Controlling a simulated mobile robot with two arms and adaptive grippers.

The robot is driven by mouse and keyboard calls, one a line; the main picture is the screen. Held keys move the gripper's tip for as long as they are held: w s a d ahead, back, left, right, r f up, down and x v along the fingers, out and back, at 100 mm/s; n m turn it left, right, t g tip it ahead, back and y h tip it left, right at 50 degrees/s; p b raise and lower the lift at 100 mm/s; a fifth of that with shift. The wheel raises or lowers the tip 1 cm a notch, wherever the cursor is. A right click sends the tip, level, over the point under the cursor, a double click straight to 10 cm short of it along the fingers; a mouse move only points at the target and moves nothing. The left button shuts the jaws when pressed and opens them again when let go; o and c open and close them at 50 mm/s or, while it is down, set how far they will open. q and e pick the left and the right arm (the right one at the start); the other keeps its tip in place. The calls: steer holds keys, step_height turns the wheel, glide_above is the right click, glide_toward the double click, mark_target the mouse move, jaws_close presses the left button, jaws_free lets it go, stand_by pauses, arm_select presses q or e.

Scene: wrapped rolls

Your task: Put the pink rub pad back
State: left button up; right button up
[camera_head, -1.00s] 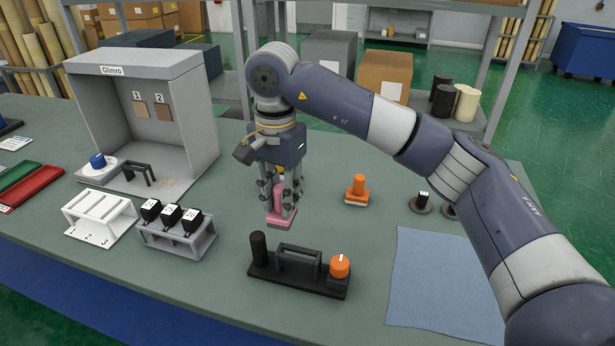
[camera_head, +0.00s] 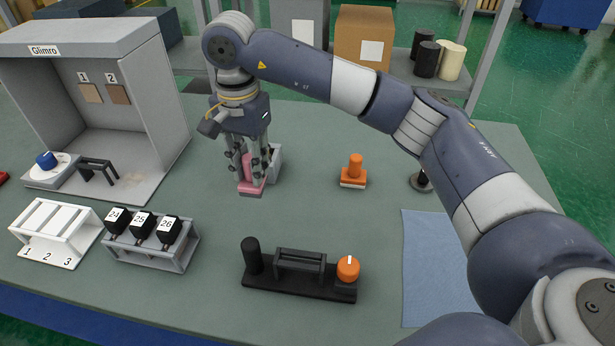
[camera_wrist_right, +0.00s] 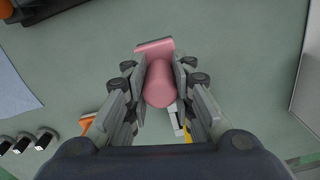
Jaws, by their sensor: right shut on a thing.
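The pink rub pad (camera_head: 251,187) has a round upright handle on a flat rectangular base. My right gripper (camera_head: 246,170) is shut on its handle, with one finger on each side. The pad also shows between the fingers (camera_wrist_right: 165,88) in the right wrist view. In the head view it is over the middle of the table; whether its base touches the table I cannot tell. A small grey holder (camera_head: 275,163) stands just behind and right of the gripper, partly hidden by it. My left gripper is not in view.
An orange rub pad (camera_head: 354,172) stands to the right. A black stand (camera_head: 299,285) with an orange knob is in front. A grey rack (camera_head: 187,256) with black blocks, a white rack (camera_head: 45,240) and a grey booth (camera_head: 160,130) are at the left. A blue cloth (camera_head: 432,265) lies at right.

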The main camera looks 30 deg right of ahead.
step_height(320, 180, down, 3)
steer(key=shift+r, duration=0.2)
steer(key=shift+w+f+b, duration=0.1)
steer(key=shift+f+b, duration=0.2)
steer(key=shift+f, duration=0.05)
steer(key=shift+w+d+f, duration=0.1)
steer(key=shift+w+d, duration=0.05)
steer(key=shift+d, duration=0.1)
steer(key=w+d+p, duration=0.1)
steer(key=d, duration=0.4)
steer(key=w+d+f+p, duration=0.1)
steer(key=w+d, duration=0.1)
steer(key=d, duration=0.2)
steer(key=w+d+p, duration=0.1)
steer(key=d, duration=0.4)
steer(key=shift+w+d+f+p, duration=0.2)
steer(key=shift+w+d+p, duration=0.1)
steer(key=shift+w, duration=0.1)
step_height(320, 180, down, 3)
steer(key=shift+f+p, duration=0.15)
steer(key=shift+p, duration=0.45)
steer(key=shift+f, duration=0.3)
steer(key=o, duration=0.9)
steer(key=shift+o, duration=0.2)
